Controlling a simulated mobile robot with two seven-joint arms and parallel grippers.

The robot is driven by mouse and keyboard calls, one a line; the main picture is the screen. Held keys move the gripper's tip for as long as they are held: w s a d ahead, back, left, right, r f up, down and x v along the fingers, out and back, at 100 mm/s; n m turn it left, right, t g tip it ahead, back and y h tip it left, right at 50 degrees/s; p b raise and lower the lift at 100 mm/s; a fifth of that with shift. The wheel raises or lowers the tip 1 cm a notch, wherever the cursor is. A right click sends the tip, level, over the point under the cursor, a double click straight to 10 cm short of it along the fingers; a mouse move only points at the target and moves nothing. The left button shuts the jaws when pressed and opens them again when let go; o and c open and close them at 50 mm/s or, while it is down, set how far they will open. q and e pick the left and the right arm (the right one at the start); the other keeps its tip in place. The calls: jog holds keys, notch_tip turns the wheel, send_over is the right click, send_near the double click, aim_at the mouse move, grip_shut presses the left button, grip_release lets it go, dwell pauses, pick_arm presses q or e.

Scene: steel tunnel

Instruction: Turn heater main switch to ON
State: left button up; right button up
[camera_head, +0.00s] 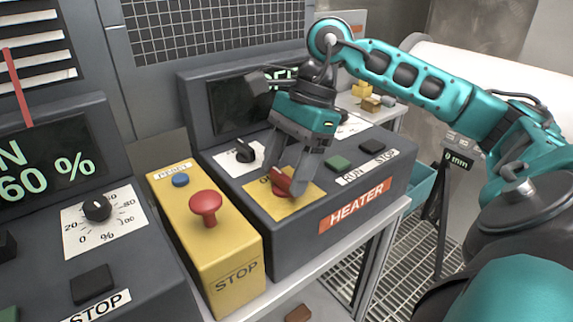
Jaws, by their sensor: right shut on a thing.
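The heater panel (295,235) is a dark grey console with an orange HEATER label (356,205) on its front. Its red main switch (281,184) is a rotary handle on a yellow plate (300,205); the plate's lettering is partly hidden. My right gripper (292,178) reaches down from above and is shut on the red switch handle, its fingers covering part of it. The heater display (228,106) behind is partly blocked by my gripper, with only a few green letters showing. My left gripper is not in view.
A yellow STOP box (236,255) with a red mushroom button (206,204) stands left of the heater panel. A black knob (245,151) and green (338,162) and black (372,146) buttons are close to my gripper. Another console (125,255) is at left.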

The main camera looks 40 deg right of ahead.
jog(key=shift+c, duration=1.2)
